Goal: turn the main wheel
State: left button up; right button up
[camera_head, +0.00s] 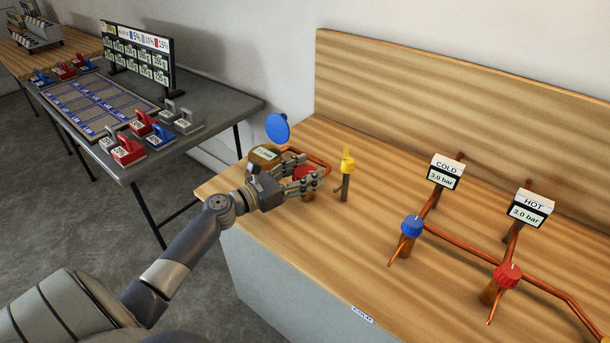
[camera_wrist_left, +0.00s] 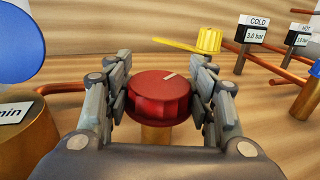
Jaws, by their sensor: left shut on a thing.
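A red wheel (camera_wrist_left: 160,98) with a pale mark on its top sits on a brass-coloured stem (camera_wrist_left: 157,137) in the left wrist view. My left gripper (camera_wrist_left: 163,78) is shut on it, with one finger on each side of its rim. In the head view the red wheel (camera_head: 300,172) is partly hidden by the fingers of my left gripper (camera_head: 308,176), near the left end of the wooden bench. My right gripper is in neither view.
Beside the wheel stand a brass meter (camera_head: 264,155) with a blue disc (camera_head: 277,128) and a yellow-handled valve (camera_head: 347,163). Blue (camera_head: 412,226) and red (camera_head: 508,275) knobs sit on copper pipes at right, below COLD and HOT displays reading 3.0 bar. The bench front is clear.

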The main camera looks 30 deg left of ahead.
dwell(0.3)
pick_arm(q)
jog(key=o, duration=1.1)
jog(key=v, duration=1.2)
